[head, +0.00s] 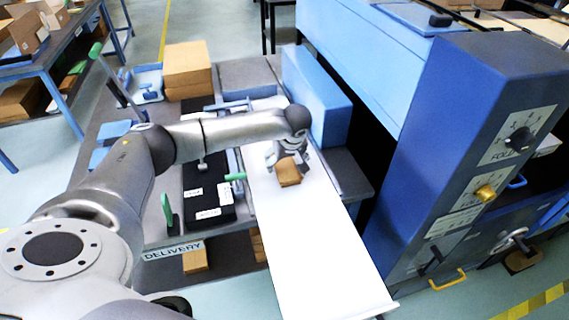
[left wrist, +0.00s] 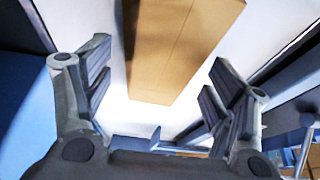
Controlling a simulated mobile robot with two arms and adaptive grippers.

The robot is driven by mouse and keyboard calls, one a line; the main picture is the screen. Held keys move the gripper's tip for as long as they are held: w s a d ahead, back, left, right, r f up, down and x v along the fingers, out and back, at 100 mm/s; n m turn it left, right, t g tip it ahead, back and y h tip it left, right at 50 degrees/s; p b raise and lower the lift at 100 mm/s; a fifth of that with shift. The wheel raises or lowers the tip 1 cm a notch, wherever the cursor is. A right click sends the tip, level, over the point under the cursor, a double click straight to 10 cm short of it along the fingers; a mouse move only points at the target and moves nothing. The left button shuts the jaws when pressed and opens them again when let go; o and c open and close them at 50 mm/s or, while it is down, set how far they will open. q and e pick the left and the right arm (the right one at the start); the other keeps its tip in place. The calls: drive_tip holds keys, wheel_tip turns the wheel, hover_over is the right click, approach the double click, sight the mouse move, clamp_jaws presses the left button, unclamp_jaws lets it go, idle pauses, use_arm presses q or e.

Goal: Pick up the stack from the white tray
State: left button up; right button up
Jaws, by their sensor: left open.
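A brown kraft stack (head: 288,173) sits on the long white tray (head: 312,245) in the head view. My left gripper (head: 288,155) is over the tray right at the stack and covers its far part. In the left wrist view the stack (left wrist: 178,50) fills the top middle, with the white tray (left wrist: 255,40) around it. The open fingers of my left gripper (left wrist: 160,72) stand on either side of the stack's near end, with a gap on both sides. Whether they reach down to its height I cannot tell. My right gripper is not in view.
A tall blue machine (head: 445,150) with knobs stands right of the tray. Left of it are a black panel (head: 208,190) with white labels and green-handled levers. Brown stacked blocks (head: 188,68) stand at the back left. The tray's near end is bare.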

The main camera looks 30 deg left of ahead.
use_arm(q)
drive_tip(key=shift+w+a+f, duration=0.2)
drive_tip(key=shift+w+f, duration=0.05)
drive_tip(key=shift+f, duration=0.4)
drive_tip(key=c, duration=1.1)
drive_tip(key=shift+c, duration=0.3)
drive_tip(key=shift+r, duration=0.15)
